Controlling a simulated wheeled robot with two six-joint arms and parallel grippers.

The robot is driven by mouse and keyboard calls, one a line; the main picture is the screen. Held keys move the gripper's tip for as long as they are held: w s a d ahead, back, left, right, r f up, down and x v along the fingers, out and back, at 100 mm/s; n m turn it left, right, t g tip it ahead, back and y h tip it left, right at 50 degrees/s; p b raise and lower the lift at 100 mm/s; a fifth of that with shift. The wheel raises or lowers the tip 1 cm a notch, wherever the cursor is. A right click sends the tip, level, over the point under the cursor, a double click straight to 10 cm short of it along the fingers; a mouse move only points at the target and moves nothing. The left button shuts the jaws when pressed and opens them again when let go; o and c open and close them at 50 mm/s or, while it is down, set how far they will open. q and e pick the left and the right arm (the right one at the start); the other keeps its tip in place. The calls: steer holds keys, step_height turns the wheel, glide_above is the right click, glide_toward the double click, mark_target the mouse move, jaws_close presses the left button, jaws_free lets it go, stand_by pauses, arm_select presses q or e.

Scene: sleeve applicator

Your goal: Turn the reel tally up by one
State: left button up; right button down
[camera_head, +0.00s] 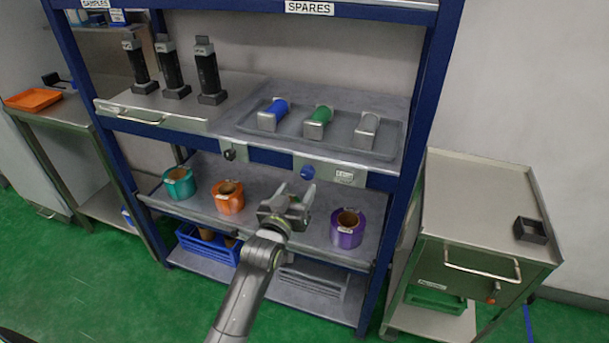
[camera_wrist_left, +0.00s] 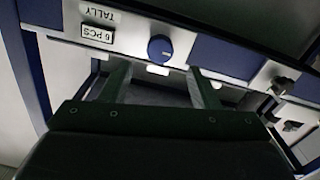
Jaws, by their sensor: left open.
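The blue round tally knob (camera_head: 307,173) sits on the front rail of the middle shelf. It also shows in the left wrist view (camera_wrist_left: 160,48), upside down with the rail. Beside it is the tally display (camera_wrist_left: 97,35), which reads "6 PCS" under the label TALLY; in the head view this plate (camera_head: 345,176) is too small to read. My left gripper (camera_head: 294,190) is open and empty, just in front of and a little below the knob, apart from it. In the wrist view its two fingers (camera_wrist_left: 158,76) point toward the rail, one to each side of the knob. My right gripper is not seen.
Teal (camera_head: 179,183), orange (camera_head: 228,197) and purple (camera_head: 348,228) reels stand on the lower shelf; a green one is mostly hidden behind my gripper. A dark latch-like fitting (camera_head: 229,154) is on the rail to the left. A tray (camera_head: 250,125) of rolls lies above.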

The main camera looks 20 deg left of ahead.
mark_target(306, 174)
arm_select(q)
steer(key=shift+w+d, duration=0.1)
steer(key=shift+w, duration=3)
steer(key=c, duration=1)
